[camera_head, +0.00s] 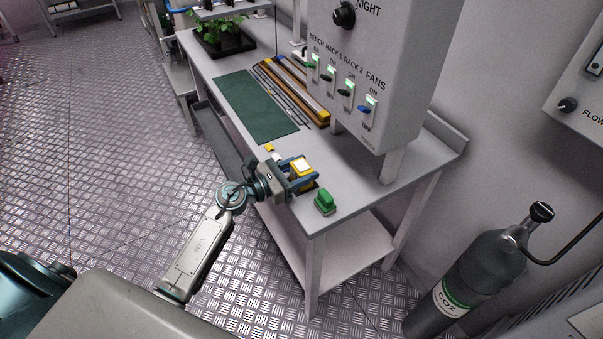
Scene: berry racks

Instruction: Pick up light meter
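A yellow block-shaped device with a pale top, which looks like the light meter (303,169), is at the near end of the white bench. My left gripper (299,174) reaches in from the left, with its blue fingers on either side of this device. The fingers hide part of it. I cannot tell whether they press on it or stand apart from it, nor whether it rests on the bench. My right gripper is not in view.
A green object (325,202) stands close by at the bench's (358,180) near corner. A small yellow item (269,147) lies behind the gripper. A dark green mat (257,106) lies farther back. A switch box (372,60) overhangs the right side; a CO2 cylinder (470,275) stands right.

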